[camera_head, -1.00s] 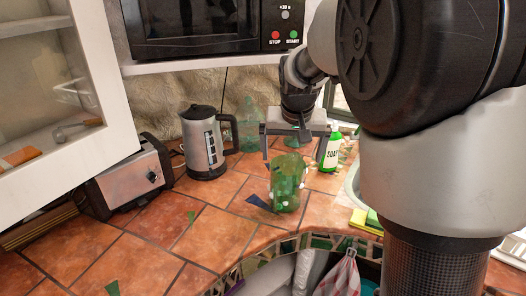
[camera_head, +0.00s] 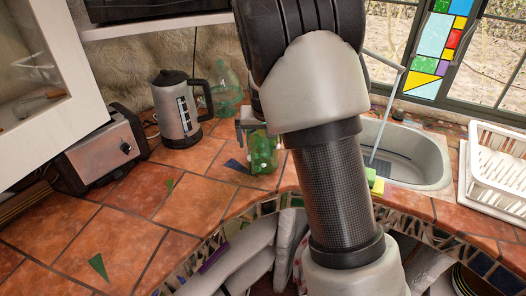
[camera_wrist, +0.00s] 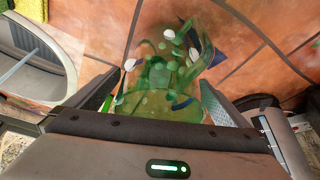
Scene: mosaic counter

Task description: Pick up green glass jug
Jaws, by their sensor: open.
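The green glass jug (camera_head: 263,158), see-through with white spots, stands upright on the terracotta tile counter near its front edge. In the wrist view the jug (camera_wrist: 158,72) shows between the two fingers of my gripper (camera_wrist: 158,88), with a gap visible at its sides. My gripper is open and comes down over the jug's top. In the head view my gripper (camera_head: 253,128) is partly hidden behind my own arm, so only its left side shows. I cannot tell whether a finger touches the glass.
A taller green glass bottle (camera_head: 226,92) stands behind, beside a steel kettle (camera_head: 177,112). A toaster (camera_head: 102,150) is at left. A sink (camera_head: 410,155), sponges (camera_head: 375,181) and a white dish rack (camera_head: 494,170) are at right. The counter left of the jug is clear.

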